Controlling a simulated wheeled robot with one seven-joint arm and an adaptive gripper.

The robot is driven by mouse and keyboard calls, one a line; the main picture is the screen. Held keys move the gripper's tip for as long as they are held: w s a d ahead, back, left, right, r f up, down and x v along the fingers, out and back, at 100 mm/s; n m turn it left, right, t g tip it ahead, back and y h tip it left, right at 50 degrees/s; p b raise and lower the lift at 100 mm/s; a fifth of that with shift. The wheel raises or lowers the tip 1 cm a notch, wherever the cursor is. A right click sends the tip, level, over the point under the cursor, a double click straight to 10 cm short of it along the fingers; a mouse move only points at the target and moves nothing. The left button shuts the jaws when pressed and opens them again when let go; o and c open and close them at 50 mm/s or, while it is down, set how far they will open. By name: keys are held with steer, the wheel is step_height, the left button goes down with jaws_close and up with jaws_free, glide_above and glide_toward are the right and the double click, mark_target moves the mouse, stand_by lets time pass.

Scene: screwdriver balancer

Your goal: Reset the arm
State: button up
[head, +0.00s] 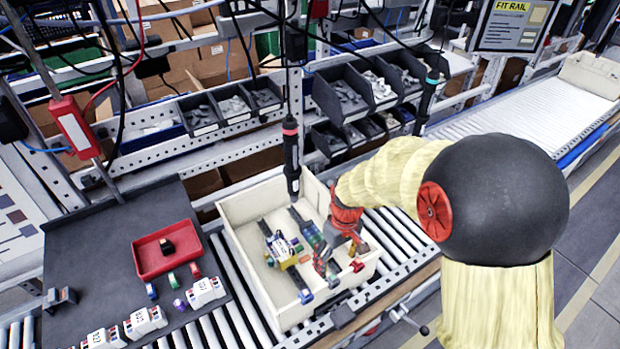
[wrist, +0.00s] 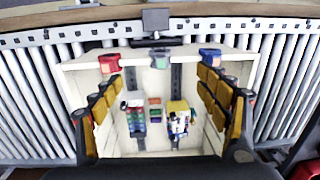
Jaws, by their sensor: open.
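My gripper (head: 335,250) hangs over the right part of a cream crate (head: 245,252) in the head view. In the wrist view my gripper (wrist: 159,85) has its two orange-padded fingers spread wide, with nothing between them. The crate (wrist: 190,144) lies below the fingers. Inside it are two dark rails carrying small modules: a white and multicoloured group (wrist: 134,112) at left and a yellow and white group (wrist: 178,118) at right. A red module (wrist: 109,63), a green one (wrist: 160,58) and a blue one (wrist: 210,56) line one crate wall. Part of the crate is hidden by my arm.
A black screwdriver (head: 291,160) hangs over the crate's back corner. Another hanging tool (head: 428,95) is behind my arm. A dark board (head: 90,235) at left holds a red tray (head: 165,262) and several modules. Parts bins (head: 345,95) stand behind. The right conveyor (head: 540,115) looks mostly clear.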

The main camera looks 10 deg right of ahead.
steer(key=shift+s+m, duration=0.25)
steer(key=shift+m, duration=0.05)
steer(key=s+r+m+t+b, duration=0.3)
steer(key=s+r+t+b, duration=0.3)
steer(key=s+r+b, duration=0.4)
steer(key=s+r, duration=0.4)
steer(key=r, duration=0.1)
steer(key=shift+a+r+h, duration=0.3)
